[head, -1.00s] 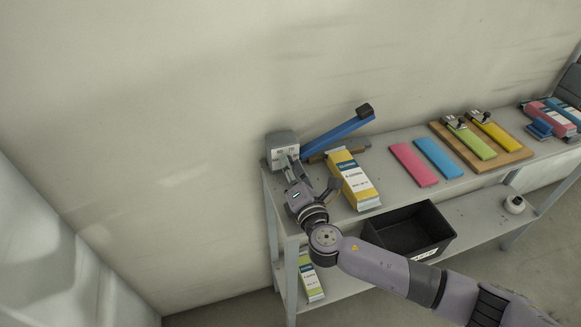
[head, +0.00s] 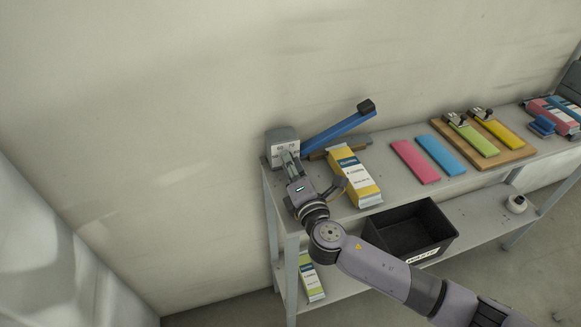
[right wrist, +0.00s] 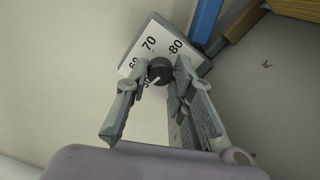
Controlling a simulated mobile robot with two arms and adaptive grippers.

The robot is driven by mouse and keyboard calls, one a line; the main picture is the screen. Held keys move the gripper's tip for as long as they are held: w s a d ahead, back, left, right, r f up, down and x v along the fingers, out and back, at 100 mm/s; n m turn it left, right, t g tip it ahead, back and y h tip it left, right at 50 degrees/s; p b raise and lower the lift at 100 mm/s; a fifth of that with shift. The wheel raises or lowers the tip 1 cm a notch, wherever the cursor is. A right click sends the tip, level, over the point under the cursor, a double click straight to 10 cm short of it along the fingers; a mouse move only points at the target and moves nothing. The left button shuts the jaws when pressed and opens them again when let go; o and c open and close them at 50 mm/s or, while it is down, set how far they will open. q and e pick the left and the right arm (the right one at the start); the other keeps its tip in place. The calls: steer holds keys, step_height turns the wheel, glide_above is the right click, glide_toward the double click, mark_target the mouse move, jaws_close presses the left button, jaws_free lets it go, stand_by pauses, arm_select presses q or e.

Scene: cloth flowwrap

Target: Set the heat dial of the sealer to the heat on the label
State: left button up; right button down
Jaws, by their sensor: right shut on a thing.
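The sealer (head: 338,134) stands at the left end of the shelf top, its blue arm raised to a black handle. Its grey box carries a white dial plate. In the right wrist view the plate (right wrist: 149,28) shows 60, 70 and 80, with another number partly covered. The black heat dial (right wrist: 160,69) sits between the fingertips of my right gripper (right wrist: 157,72), which is shut on it. The dial's setting cannot be read surely. My right gripper also shows in the head view (head: 289,159). A yellow packet (head: 355,178) has a white label, too small to read. My left gripper is out of view.
Right of the packet lie a pink strip (head: 415,161) and a blue strip (head: 439,156), then a wooden board (head: 518,155) with green and yellow strips under clips. A black bin (head: 408,230) and a green-and-white packet (head: 311,281) are lower down. The wall is close behind.

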steer(key=shift+f+m+b, duration=0.3)
steer(key=shift+m+b, duration=0.25)
steer(key=shift+m, duration=0.45)
steer(key=m+b, duration=0.1)
steer(key=m, duration=0.1)
steer(key=shift+m, duration=0.3)
steer(key=shift+r+m+b, duration=0.1)
steer(key=shift+m+b, duration=0.3)
steer(key=shift+m, duration=2.1)
steer(key=c, duration=1.4)
jaws_free()
steer(key=shift+r, duration=0.15)
steer(key=shift+o, duration=0.2)
steer(key=shift+s, duration=0.1)
